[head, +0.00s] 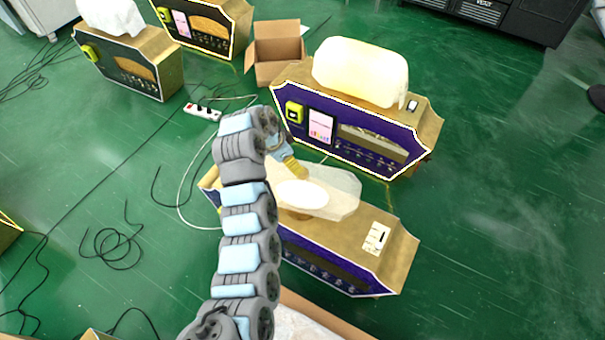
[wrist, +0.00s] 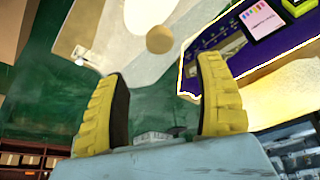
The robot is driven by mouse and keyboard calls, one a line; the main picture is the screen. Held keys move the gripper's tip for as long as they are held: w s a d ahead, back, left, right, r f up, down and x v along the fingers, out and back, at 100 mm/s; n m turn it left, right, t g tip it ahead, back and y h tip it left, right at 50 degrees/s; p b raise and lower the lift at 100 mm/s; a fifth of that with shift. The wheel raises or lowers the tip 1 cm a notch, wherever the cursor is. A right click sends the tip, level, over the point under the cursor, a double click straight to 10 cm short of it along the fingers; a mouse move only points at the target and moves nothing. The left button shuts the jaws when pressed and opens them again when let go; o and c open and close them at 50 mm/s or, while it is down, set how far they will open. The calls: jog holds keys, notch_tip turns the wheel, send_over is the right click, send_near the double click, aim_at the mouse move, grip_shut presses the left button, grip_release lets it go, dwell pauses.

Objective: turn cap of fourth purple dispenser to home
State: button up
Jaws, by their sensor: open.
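My gripper (wrist: 162,75) is open and empty in the wrist view, its two yellow fingers spread apart. A small round tan piece (wrist: 159,39) shows beyond and between the fingertips; I cannot tell whether it is the cap. In the head view my gripper (head: 292,166) is over the left part of the nearer purple dispenser (head: 335,265), beside its pale translucent top. My arm hides part of this dispenser's front. A second purple dispenser (head: 355,150) stands behind it, with its purple panel (wrist: 225,45) on the right in the wrist view. I cannot tell which is fourth.
An open cardboard box (head: 278,70) lies behind. Other dispensers with dark fronts (head: 130,70) stand at the upper left. A white power strip (head: 202,112) and loose black cables (head: 115,245) lie on the green floor. The floor to the right (head: 520,200) is clear.

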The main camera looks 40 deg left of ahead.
aim_at(302, 185)
jog(key=shift+b+x, duration=1.15)
jog(key=shift+x, duration=3.95)
grip_shut()
